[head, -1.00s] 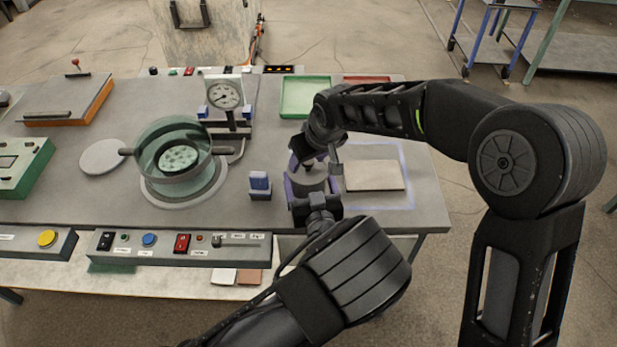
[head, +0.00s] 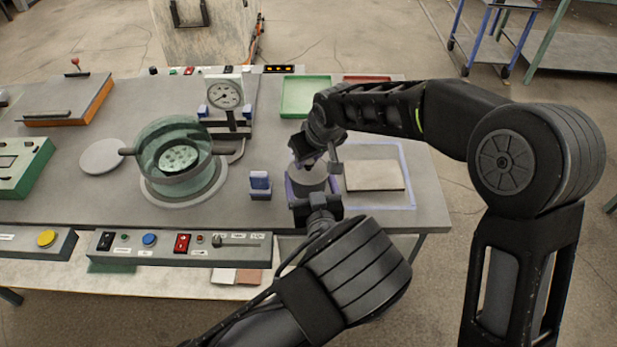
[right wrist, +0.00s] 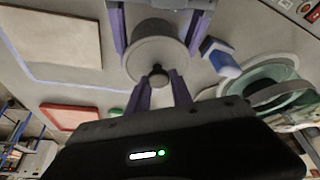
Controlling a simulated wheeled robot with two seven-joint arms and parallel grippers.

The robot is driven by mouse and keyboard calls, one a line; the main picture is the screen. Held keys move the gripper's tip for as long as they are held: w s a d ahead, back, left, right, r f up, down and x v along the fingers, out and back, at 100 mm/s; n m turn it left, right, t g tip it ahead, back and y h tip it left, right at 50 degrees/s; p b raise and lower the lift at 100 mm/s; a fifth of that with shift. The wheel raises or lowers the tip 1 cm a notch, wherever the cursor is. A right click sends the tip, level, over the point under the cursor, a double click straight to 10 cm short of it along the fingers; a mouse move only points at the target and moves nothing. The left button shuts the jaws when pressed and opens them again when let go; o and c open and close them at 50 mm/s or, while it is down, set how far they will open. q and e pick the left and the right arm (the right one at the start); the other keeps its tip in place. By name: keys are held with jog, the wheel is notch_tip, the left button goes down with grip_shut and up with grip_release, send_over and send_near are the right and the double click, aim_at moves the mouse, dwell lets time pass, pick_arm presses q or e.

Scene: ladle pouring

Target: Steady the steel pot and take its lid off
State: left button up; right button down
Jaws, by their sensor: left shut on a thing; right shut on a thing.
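The steel pot (head: 309,181) is a small grey cylinder standing upright near the table's front right. My left gripper (head: 311,190) is shut on it, with a purple finger on either side of its body. The lid (right wrist: 155,54) shows as a round grey disc with a small dark knob (right wrist: 157,77) in the right wrist view. My right gripper (head: 315,160) comes from above and behind the pot in the head view, and its purple fingers are shut on the knob. I cannot tell whether a gap lies between lid and pot rim.
A blue block on a small stand (head: 260,184) is close left of the pot. A tan plate (head: 374,175) lies inside a pale outlined area to the right. A green tray (head: 305,97) is behind. A glass vessel (head: 176,150) and dial gauge (head: 224,95) stand left.

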aim_at(309, 161)
pick_arm(q)
jog(key=shift+w+a, duration=0.2)
jog(key=shift+w, duration=0.05)
pick_arm(e)
jog(key=shift+s+d+f, duration=0.3)
jog(key=shift+d+f, duration=0.05)
dwell(0.4)
pick_arm(q)
jog(key=shift+a+f, duration=0.1)
pick_arm(e)
jog(key=shift+a+r, duration=0.15)
jog(key=shift+r, duration=0.05)
dwell(0.4)
jog(key=shift+r, duration=0.35)
pick_arm(q)
jog(key=shift+s+d+f, duration=0.1)
jog(key=shift+s+d, duration=0.05)
jog(key=shift+d, duration=0.15)
pick_arm(e)
jog(key=shift+w+a+r, duration=0.1)
jog(key=shift+a+r, duration=0.05)
jog(key=shift+r, duration=2.15)
pick_arm(q)
jog(key=o, duration=1.5)
jog(key=shift+o, duration=1.3)
